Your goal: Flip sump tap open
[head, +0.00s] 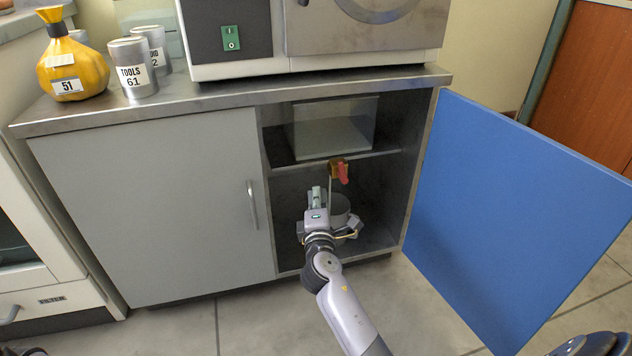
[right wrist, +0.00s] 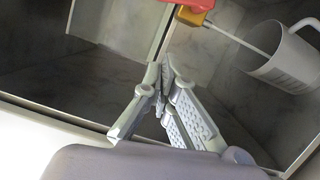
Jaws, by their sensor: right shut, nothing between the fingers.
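The sump tap has a brass body (head: 337,167) and a red handle (head: 343,173). It sits below the clear sump tank (head: 333,127) inside the open cabinet. In the right wrist view the red handle (right wrist: 197,4) and the brass body (right wrist: 192,16) show at the top edge. A thin pale tube runs from the tap down to a light grey jug (right wrist: 285,60). My right gripper (right wrist: 165,72) is shut and empty, below the tap and apart from it. In the head view my right gripper (head: 317,197) partly hides the jug (head: 340,208). My left gripper is not seen.
A blue door (head: 510,215) stands open at the right of the cabinet. A closed grey door (head: 155,205) with a handle is at the left. A shelf (head: 290,162) crosses the opening. Tools cans (head: 133,68) and a yellow bag (head: 72,62) stand on top.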

